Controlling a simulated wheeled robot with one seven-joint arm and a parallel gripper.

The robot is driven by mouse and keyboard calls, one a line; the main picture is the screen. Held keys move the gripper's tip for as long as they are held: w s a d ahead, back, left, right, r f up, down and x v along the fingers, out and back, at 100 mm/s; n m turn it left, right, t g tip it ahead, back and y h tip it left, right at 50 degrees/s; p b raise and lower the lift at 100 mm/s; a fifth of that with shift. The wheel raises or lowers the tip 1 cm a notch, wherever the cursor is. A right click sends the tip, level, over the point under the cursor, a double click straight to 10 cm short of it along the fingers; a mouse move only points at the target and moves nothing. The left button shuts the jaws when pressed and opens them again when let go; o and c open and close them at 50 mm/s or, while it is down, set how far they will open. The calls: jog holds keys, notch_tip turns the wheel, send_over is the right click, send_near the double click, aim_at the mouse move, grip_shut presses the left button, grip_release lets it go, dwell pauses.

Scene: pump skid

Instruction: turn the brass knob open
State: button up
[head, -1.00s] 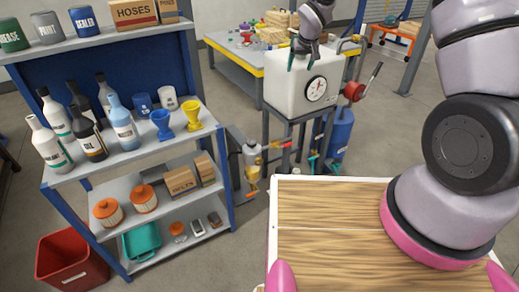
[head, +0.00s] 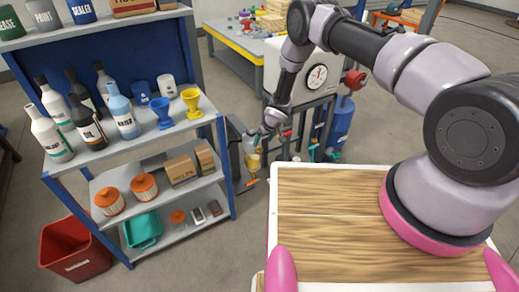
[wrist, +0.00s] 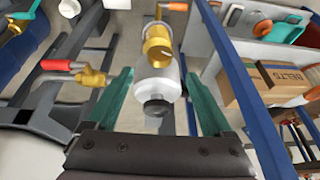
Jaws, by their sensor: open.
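The brass knob (wrist: 158,45) shows in the wrist view as a round brass piece with a dark mark on its face. It sits just above a silver-white cylindrical body (wrist: 158,82) with a dark end. My gripper (wrist: 159,75) is open, its green fingers spread left and right of that cylinder as seen, with nothing held. The knob lies a little past the fingertips in the picture; I cannot tell the depth gap. In the head view my gripper (head: 262,138) hangs over the brass fittings (head: 253,162), partly hiding them.
A red-handled brass valve (wrist: 88,74) is left of my fingers in the wrist view. A blue-posted shelf (head: 205,150) with bottles and boxes stands close on the left. A wooden-topped surface (head: 330,215) is in front.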

aim_at(258, 149)
jog(key=x, duration=0.8)
grip_shut()
jog(key=shift+a, duration=0.1)
jog(key=shift+s+a+t+h, duration=0.15)
jog(key=shift+t+h, duration=0.15)
jog(key=shift+h, duration=0.3)
jog(key=shift+s+a+f+n+t+h, duration=0.1)
jog(key=shift+n+t+h, duration=0.15)
jog(key=shift+t+h, duration=0.5)
jog(key=shift+s+f+n+t+h, duration=0.1)
jog(key=shift+n+t+h, duration=0.25)
jog(key=shift+h, duration=0.6)
